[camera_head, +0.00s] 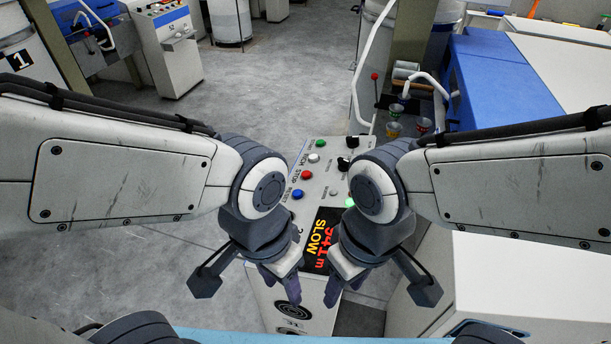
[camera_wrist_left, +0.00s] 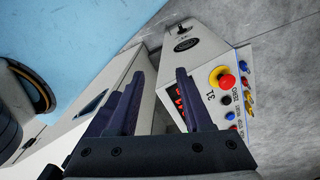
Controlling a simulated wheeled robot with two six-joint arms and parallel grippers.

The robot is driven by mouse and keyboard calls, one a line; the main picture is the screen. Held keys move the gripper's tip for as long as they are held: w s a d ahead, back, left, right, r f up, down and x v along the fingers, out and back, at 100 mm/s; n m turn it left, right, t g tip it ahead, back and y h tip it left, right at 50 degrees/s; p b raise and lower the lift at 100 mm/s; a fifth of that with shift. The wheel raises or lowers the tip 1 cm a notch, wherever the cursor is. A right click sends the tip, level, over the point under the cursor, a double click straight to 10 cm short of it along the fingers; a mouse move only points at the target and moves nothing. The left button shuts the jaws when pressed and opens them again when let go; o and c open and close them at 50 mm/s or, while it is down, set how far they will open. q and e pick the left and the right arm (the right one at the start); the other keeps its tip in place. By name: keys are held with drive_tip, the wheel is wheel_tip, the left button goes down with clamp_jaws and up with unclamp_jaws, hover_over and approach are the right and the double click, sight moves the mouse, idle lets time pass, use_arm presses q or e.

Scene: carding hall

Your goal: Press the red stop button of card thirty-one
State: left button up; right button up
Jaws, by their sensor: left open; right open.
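The control panel (camera_head: 325,172) stands ahead in the middle of the head view. A small red button (camera_head: 306,174) with lettering that seems to read STOP sits in its left column. In the left wrist view the panel bears the number 31 (camera_wrist_left: 210,97) beside a large red mushroom button (camera_wrist_left: 226,81) on a yellow base. That mushroom button does not show in the head view. My left gripper (camera_head: 284,286) and right gripper (camera_head: 335,288) hang over the near part of the panel, both empty. The left fingers (camera_wrist_left: 158,95) are apart in the left wrist view. Neither visibly touches a button.
Green (camera_head: 321,143), white (camera_head: 314,158) and blue (camera_head: 298,194) buttons flank the red one. A lit display (camera_head: 318,240) reads SLOW. Black knobs (camera_head: 352,142) sit at the panel's far right. A blue-topped machine (camera_head: 500,85) stands at right. Grey floor (camera_head: 265,90) is open at left.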

idle(0.3)
use_arm(q)
clamp_jaws()
idle(1.6)
